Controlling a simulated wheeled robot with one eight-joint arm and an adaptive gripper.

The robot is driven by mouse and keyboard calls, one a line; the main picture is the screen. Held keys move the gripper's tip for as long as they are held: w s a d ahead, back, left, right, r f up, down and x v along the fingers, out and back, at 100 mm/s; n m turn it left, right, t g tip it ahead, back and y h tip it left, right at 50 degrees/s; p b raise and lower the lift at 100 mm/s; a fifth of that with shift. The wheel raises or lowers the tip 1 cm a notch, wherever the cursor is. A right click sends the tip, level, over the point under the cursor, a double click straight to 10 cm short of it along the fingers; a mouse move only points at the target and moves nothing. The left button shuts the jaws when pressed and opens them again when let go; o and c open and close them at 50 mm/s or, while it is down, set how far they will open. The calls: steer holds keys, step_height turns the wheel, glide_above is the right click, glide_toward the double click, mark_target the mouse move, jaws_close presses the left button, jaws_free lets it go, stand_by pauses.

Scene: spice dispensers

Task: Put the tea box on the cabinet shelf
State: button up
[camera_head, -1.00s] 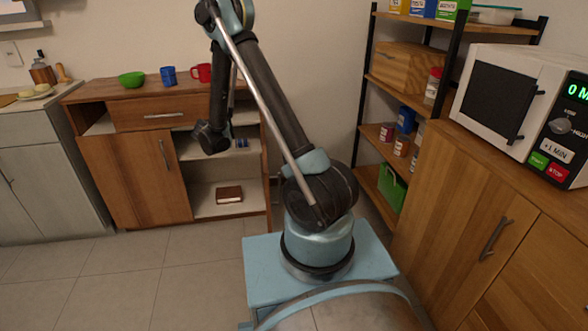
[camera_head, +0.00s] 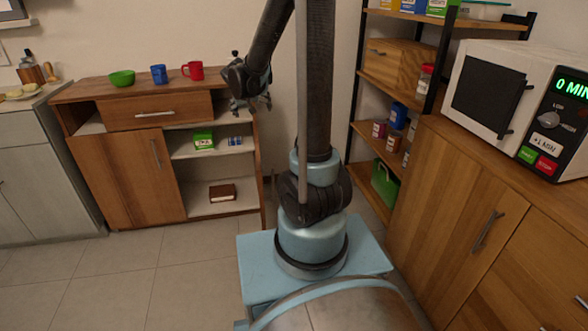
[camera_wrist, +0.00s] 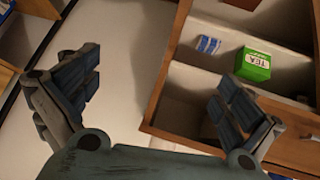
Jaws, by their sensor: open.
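The green tea box (camera_head: 203,140) with a white label stands on the middle shelf of the wooden cabinet (camera_head: 132,172), in its open right part. It also shows in the wrist view (camera_wrist: 254,64), where its label reads TEA. My gripper (camera_head: 252,103) is off the cabinet's upper right side, apart from the box. In the wrist view my gripper's fingers (camera_wrist: 158,92) are spread wide with nothing between them.
A brown box (camera_head: 222,192) lies on the lower shelf. A green bowl (camera_head: 122,78), blue cup (camera_head: 159,74) and red mug (camera_head: 193,71) stand on top. A microwave (camera_head: 510,100) and rack are at right.

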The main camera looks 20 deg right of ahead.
steer(key=s+d+r+g, duration=0.2)
steer(key=s+d, duration=0.3)
steer(key=s, duration=0.5)
steer(key=s+d+f+g+y, duration=0.1)
steer(key=s+f, duration=0.2)
steer(key=s, duration=1.1)
steer(key=s+d+f+n+g+y, duration=0.1)
steer(key=s+f+g+y, duration=0.1)
steer(key=s, duration=1.3)
steer(key=shift+d+f+n+g, duration=0.15)
steer(key=shift+f+n+g, duration=0.15)
steer(key=shift+f, duration=0.6)
steer(key=shift+w, duration=0.1)
steer(key=shift+w+f, duration=0.2)
steer(key=shift+w, duration=0.25)
steer(key=shift+c, duration=0.2)
